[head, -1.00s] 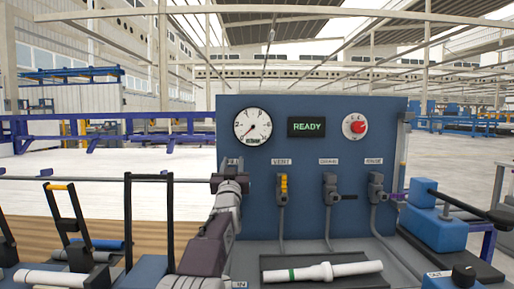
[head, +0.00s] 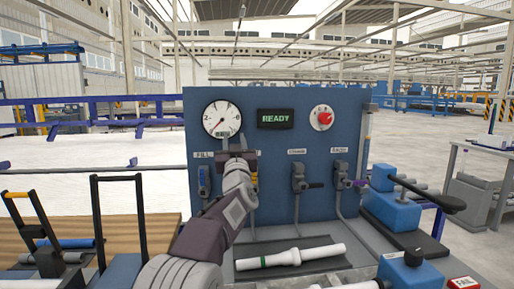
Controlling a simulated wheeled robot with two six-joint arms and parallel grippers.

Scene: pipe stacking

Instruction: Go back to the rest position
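My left arm rises from the bottom of the head view. Its gripper (head: 235,143) points away from me, in front of the blue panel (head: 275,130) just below the gauge (head: 222,119). Its two dark fingers appear apart with nothing between them. It partly hides the vent valve and its label; I cannot tell the depth gap to the panel. My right gripper is out of view. A white pipe with a green band (head: 290,257) lies on the dark tray (head: 243,270) below the panel.
The panel has a fill valve (head: 204,181), two more valves at right, a red knob (head: 325,118) and a READY display (head: 276,119). A blue lever device (head: 394,208) stands right. Black upright frames (head: 145,215) stand left. Open floor lies at far right.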

